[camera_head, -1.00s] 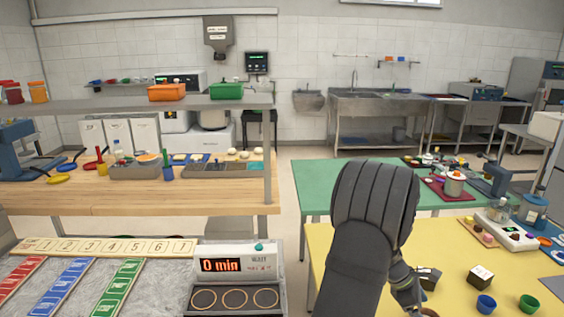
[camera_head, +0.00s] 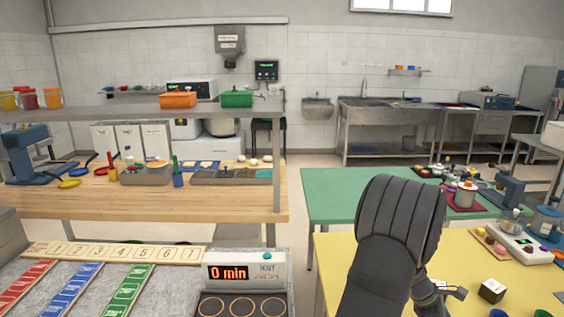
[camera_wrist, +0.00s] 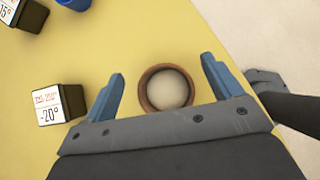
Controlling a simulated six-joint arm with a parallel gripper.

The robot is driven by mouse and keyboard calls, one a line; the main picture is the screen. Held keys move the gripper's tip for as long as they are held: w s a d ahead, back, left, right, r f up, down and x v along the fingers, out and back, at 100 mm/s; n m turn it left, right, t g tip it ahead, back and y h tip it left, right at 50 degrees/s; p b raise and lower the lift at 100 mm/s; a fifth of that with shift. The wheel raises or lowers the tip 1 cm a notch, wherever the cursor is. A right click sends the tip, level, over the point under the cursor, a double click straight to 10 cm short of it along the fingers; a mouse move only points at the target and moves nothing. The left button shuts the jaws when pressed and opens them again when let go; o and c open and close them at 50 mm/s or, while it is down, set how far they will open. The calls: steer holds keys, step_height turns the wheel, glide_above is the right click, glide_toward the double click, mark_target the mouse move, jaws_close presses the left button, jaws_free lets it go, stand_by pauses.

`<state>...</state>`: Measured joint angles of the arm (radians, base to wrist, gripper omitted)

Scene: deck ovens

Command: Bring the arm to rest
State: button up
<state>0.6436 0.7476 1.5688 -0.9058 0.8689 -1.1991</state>
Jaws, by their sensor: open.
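My gripper (camera_wrist: 163,68) shows in the wrist view as two blue fingers spread wide on a grey mount. It is open. A round brown dish with a pale, ball-like content (camera_wrist: 167,88) lies below, between the fingers in the picture; no finger visibly touches it. In the head view my dark arm rises over the yellow table (camera_head: 345,250), and the gripper (camera_head: 455,293) is small and partly hidden beside the arm.
A black-and-white "-20°" cube (camera_wrist: 60,105) stands left of the gripper; another cube (camera_wrist: 25,14) and a blue cup (camera_wrist: 75,4) are farther off. A timer reading "0 min" (camera_head: 243,272) stands left of the yellow table. A green table (camera_head: 345,190) lies behind.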

step_height(320, 180, down, 4)
steer(key=shift+w+a+r, duration=0.1)
steer(key=shift+a, duration=0.05)
steer(key=v, duration=1.2)
steer(key=x, duration=1.2)
steer(key=r, duration=0.4)
steer(key=shift+d+r, duration=0.2)
steer(key=s+d+r, duration=0.2)
steer(key=s+r, duration=0.5)
steer(key=s, duration=0.5)
steer(key=w+a+n+t, duration=0.2)
steer(key=w+a+n, duration=0.15)
steer(key=a, duration=0.55)
steer(key=w+a+n+t, duration=0.2)
steer(key=w+a, duration=0.3)
steer(key=a, duration=0.4)
steer(key=s+a+n+t, duration=0.1)
steer(key=a+n+t, duration=0.1)
steer(key=a, duration=0.7)
steer(key=s+a+n+t+y, duration=0.1)
steer(key=a+n, duration=0.4)
steer(key=a, duration=0.5)
steer(key=shift+s+f+t, duration=0.25)
steer(key=shift+t, duration=0.25)
